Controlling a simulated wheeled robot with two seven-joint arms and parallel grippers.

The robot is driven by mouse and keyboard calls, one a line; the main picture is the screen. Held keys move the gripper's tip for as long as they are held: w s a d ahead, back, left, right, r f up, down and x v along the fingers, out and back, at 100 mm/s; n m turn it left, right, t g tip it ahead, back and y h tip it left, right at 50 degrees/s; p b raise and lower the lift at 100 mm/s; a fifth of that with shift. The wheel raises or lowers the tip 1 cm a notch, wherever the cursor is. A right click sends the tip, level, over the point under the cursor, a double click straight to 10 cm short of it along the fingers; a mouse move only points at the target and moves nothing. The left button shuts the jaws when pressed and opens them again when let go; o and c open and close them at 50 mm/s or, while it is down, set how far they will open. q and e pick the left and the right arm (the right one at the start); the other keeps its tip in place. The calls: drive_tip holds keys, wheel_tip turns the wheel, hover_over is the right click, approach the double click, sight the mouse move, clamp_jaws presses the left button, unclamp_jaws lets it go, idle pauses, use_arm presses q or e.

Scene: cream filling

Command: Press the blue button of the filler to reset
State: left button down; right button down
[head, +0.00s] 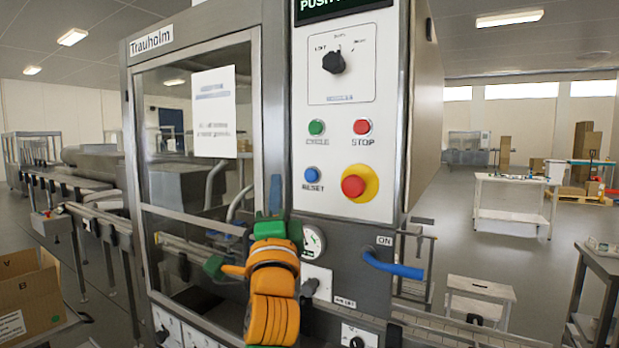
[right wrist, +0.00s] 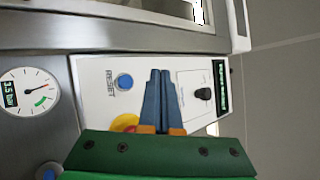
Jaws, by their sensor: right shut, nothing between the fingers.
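The blue RESET button (head: 312,174) is on the filler's white control panel (head: 345,110), left of the red-and-yellow emergency stop (head: 353,186). In the right wrist view the blue button (right wrist: 125,81) lies beside the fingers, a little to their left. My right gripper (head: 275,190) is shut and empty, its blue fingers pointing up, below and left of the blue button in the head view. The shut fingers also show in the right wrist view (right wrist: 159,80), covering part of the panel. No contact with the button shows. My left gripper is not in view.
Above the blue button are a green CYCLE button (head: 316,128), a red STOP button (head: 362,127) and a black selector knob (head: 334,62). A pressure gauge (head: 312,241) and a blue handle (head: 393,265) sit below. The filler's glass door (head: 190,225) is at the left.

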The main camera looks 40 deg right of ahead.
sight(311, 175)
drive_tip(key=shift+w, duration=0.1)
drive_tip(key=shift+w+d+p, duration=0.35)
drive_tip(key=shift+w+d, duration=0.2)
drive_tip(key=shift+d, duration=0.8)
drive_tip(key=shift+w+d+p, duration=0.3)
drive_tip(key=shift+w+d, duration=0.25)
drive_tip(key=shift+d, duration=0.8)
drive_tip(key=shift+w+d+p, duration=0.35)
drive_tip(key=shift+w+d, duration=0.2)
drive_tip(key=shift+d, duration=0.8)
drive_tip(key=shift+d, duration=0.1)
drive_tip(key=shift+w+d, duration=0.15)
drive_tip(key=shift+d, duration=0.15)
drive_tip(key=shift+w+d+p, duration=0.2)
drive_tip(key=shift+d+p, duration=0.2)
drive_tip(key=shift+s+a, duration=0.35)
drive_tip(key=shift+a, duration=0.4)
